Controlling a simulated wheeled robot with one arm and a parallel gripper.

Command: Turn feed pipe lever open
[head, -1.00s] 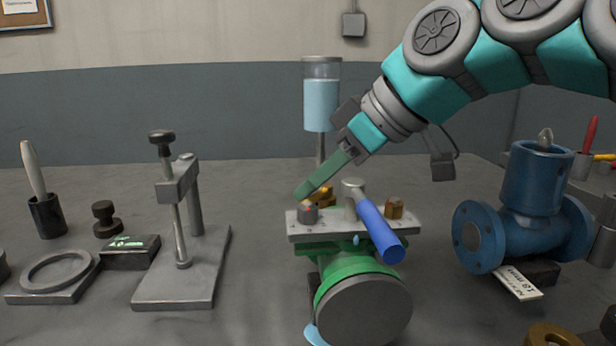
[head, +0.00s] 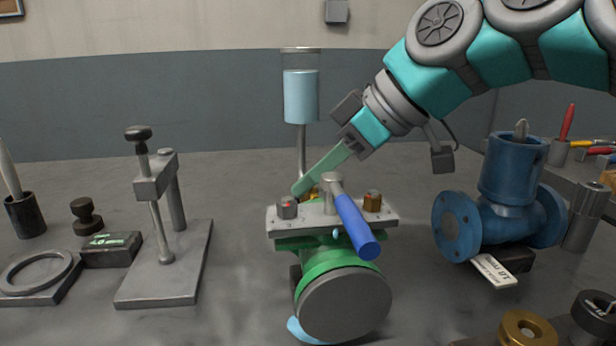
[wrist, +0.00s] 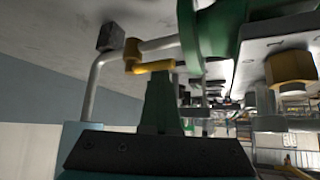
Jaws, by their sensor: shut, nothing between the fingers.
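The yellow feed pipe lever (wrist: 152,67) sits on a grey pipe (wrist: 103,75) in the wrist view. In the head view only a bit of yellow (head: 310,183) shows behind the green valve (head: 325,262), beside my gripper. My gripper (head: 300,189) is shut and empty, its green fingers reaching down behind the valve's top plate. In the wrist view my fingers (wrist: 162,85) end right at the lever; I cannot tell whether they touch it. A clear tank of pale blue liquid (head: 301,97) stands on a thin pipe behind the valve.
A blue handle (head: 357,228) juts forward from the valve's grey plate (head: 325,222). A grey press stand (head: 165,270) is at left, a blue valve (head: 500,220) at right. A pale blue puddle (head: 303,331) lies under the green valve.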

